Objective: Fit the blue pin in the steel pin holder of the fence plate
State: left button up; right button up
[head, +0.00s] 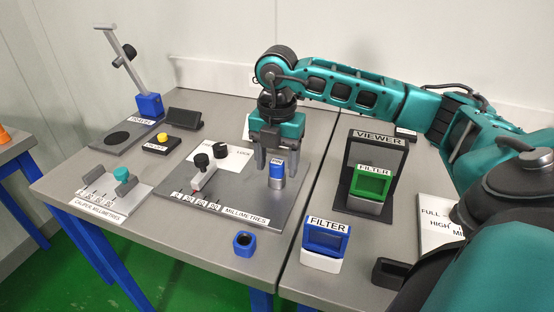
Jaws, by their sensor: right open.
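I cannot tell whether a finger touches the pin. My left gripper is not in view.
The fence plate also carries a black-knobbed clamp (203,172). A blue block with a dark opening (243,244) stands near the front edge. A blue filter (323,243) and a viewer (374,165) with a green filter (370,185) stand right. A caliper plate (108,193) lies left.

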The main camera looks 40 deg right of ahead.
aim_at(277, 161)
notch_tip(277, 161, up, 2)
jog(key=shift+r, duration=0.1)
pick_arm(q)
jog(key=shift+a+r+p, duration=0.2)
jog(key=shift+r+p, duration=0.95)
jog(key=shift+p, duration=0.05)
pick_arm(e)
notch_tip(277, 161, up, 11)
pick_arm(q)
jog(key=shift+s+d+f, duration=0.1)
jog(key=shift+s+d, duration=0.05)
pick_arm(e)
jog(key=shift+s+f, duration=0.1)
jog(key=shift+f, duration=0.1)
